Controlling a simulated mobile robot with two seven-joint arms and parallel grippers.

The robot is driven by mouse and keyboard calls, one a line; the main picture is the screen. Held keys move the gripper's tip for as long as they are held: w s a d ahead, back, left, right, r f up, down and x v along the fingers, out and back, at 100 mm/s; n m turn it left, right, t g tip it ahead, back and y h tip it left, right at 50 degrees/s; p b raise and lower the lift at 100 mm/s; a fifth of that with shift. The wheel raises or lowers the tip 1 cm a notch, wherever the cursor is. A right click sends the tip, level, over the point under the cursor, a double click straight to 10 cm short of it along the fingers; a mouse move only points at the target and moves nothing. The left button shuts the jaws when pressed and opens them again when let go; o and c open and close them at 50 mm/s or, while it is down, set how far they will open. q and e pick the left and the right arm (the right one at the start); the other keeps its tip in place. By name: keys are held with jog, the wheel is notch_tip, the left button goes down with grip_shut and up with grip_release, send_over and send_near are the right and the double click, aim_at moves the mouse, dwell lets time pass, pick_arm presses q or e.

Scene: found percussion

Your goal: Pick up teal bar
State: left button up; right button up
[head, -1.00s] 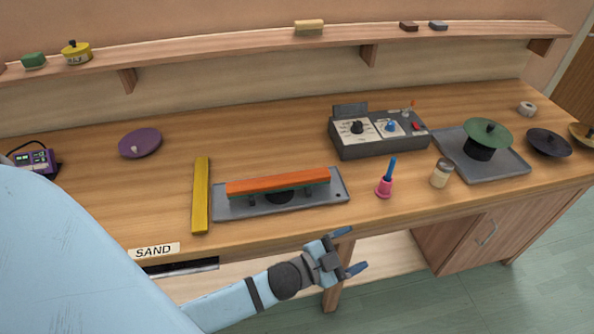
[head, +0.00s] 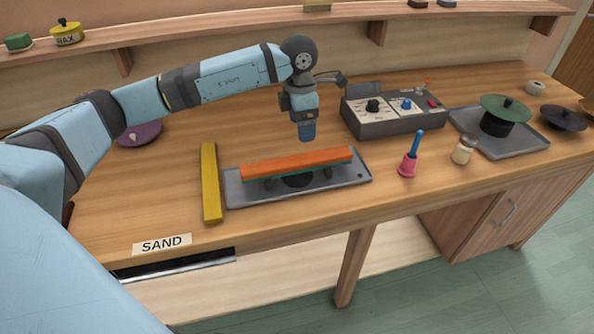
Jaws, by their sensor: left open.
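An orange bar (head: 297,162) lies across a low stand on a grey tray (head: 232,195). A thin teal edge, which looks like the teal bar (head: 318,170), shows just below the orange bar; the rest of it is hidden. My left gripper (head: 307,134) points down above and slightly behind the bars, near their right half. It is open and apart from them, with nothing seen in it. My right gripper is not in view.
A yellow bar (head: 210,182) lies left of the tray. A control box (head: 392,122) stands behind right. A pink bell with a blue handle (head: 408,165) and a small jar (head: 463,151) stand to the right. A purple disc (head: 139,133) lies behind my left arm.

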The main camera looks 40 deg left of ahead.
aim_at(297, 159)
pick_arm(q)
jog(key=shift+y, duration=0.4)
jog(key=f, duration=0.2)
jog(key=a+f, duration=0.1)
jog(key=f, duration=0.4)
jog(key=shift+w+a+f+p, duration=0.15)
jog(key=shift+a+p, duration=0.15)
jog(key=shift+a, duration=0.1)
jog(key=f, duration=0.2)
jog(key=f+p, duration=0.1)
jog(key=f, duration=0.2)
jog(key=shift+s+d, duration=0.2)
jog(key=shift+f, duration=0.35)
jog(key=c, duration=1)
jog(key=shift+c, duration=0.4)
jog(key=shift+r, duration=0.1)
